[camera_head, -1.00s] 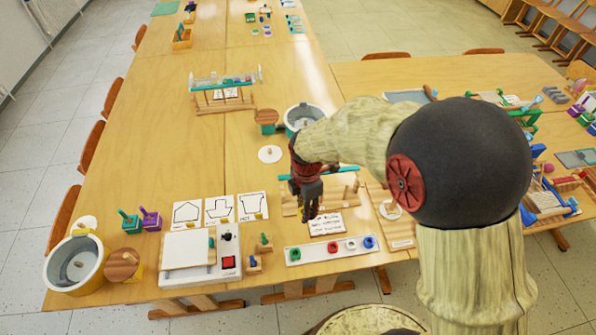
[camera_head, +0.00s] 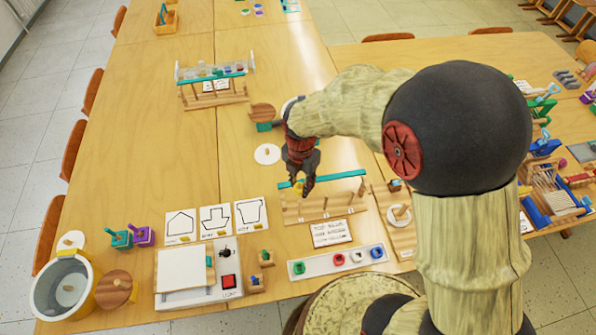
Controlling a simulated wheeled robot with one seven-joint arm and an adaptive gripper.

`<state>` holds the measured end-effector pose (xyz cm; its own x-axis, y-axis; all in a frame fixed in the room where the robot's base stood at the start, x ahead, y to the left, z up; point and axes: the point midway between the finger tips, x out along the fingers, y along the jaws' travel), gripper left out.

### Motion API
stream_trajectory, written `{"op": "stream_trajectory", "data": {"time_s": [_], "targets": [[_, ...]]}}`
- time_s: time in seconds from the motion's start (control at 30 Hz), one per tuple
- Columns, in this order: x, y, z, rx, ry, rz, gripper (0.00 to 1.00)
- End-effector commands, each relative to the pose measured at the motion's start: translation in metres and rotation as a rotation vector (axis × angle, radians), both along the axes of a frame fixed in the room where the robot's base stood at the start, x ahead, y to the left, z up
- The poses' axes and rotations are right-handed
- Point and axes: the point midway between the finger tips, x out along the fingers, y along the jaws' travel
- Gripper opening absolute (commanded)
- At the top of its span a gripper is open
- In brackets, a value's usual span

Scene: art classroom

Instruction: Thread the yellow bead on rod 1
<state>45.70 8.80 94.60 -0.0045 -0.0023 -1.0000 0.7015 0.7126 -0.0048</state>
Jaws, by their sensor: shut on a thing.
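My gripper (camera_head: 303,186) points down at the left part of the rod rack, shut on the yellow bead (camera_head: 298,187), which shows as a small yellow patch at the fingertips. The rod rack (camera_head: 325,209) is a wooden base with several short rods and a teal bar behind them. I cannot read any rod numbers. The bead appears near the left end of the rack; whether it is over a rod or touching one cannot be told, as the fingers hide that spot.
A white bead tray (camera_head: 320,266) with green, red and blue pieces lies in front of the rack, behind it a printed card (camera_head: 331,233). A light box (camera_head: 184,272) stands at left. A wooden board with a white disc (camera_head: 399,215) is at right.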

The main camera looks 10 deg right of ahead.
Motion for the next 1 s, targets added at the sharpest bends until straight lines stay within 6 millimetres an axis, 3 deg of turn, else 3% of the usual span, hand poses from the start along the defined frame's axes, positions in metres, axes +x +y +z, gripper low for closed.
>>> {"op": "stream_trajectory", "data": {"time_s": [0.27,0.7,1.0], "targets": [[0.0,0.0,-0.011,0.0,0.0,0.0,0.16],[-0.001,0.0,-0.05,-0.001,0.001,-0.001,0.16],[0.0,0.0,-0.046,0.0,0.0,-0.001,0.16]]}}
